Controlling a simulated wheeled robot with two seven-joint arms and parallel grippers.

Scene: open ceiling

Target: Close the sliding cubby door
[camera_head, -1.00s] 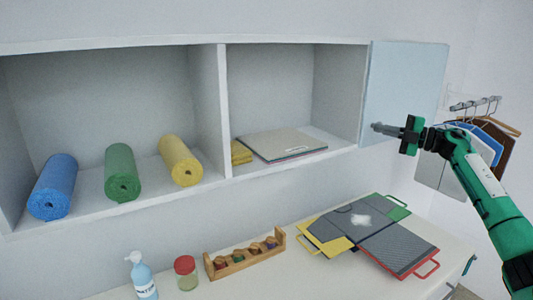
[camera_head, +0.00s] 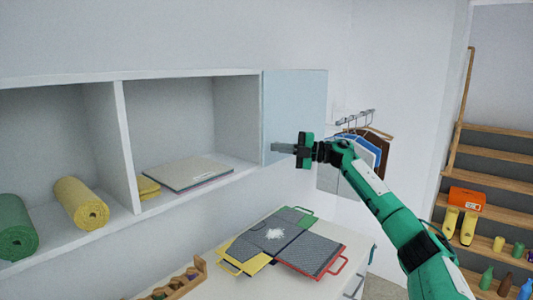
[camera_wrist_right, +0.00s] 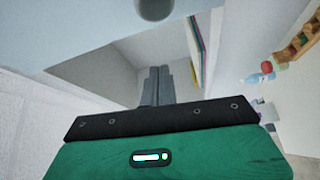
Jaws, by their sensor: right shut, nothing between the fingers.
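The cubby door is a pale blue panel (camera_head: 297,100) at the right end of the wall cubby in the head view. The right compartment (camera_head: 175,125) beside it stands open. In the right wrist view the shut fingers (camera_wrist_right: 158,82) point toward the cubby interior, with the pale blue door (camera_wrist_right: 75,25) at upper left. A dark rounded thing (camera_wrist_right: 155,8) shows at the top edge. My left gripper is not in view.
Flat boards (camera_head: 188,172) lie in the open compartment, with rolled mats (camera_head: 80,203) to the left. Below, a white counter (camera_head: 225,285) holds folders (camera_head: 285,240). Hangers (camera_head: 365,140) hang right of the door, behind my right arm. Shelves (camera_head: 490,180) stand far right.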

